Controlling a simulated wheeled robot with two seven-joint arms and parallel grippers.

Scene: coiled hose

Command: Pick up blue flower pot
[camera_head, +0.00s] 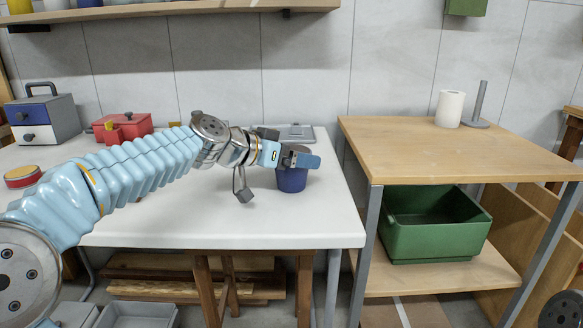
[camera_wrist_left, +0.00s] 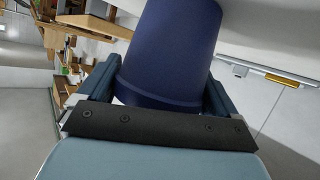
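The blue flower pot (camera_head: 292,180) stands near the right end of the white table in the head view. My left gripper (camera_head: 299,159) is at the pot's upper part, and its fingers hide some of the rim. In the left wrist view the dark blue pot (camera_wrist_left: 172,50) sits between the two fingers of my left gripper (camera_wrist_left: 160,88). The fingers lie close along both sides of the pot. I cannot tell whether they press on it. My right gripper is not in view.
A wooden table (camera_head: 440,150) with a paper roll (camera_head: 450,108) stands at the right, with a green crate (camera_head: 432,240) below. A shelf (camera_head: 180,8) hangs above.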

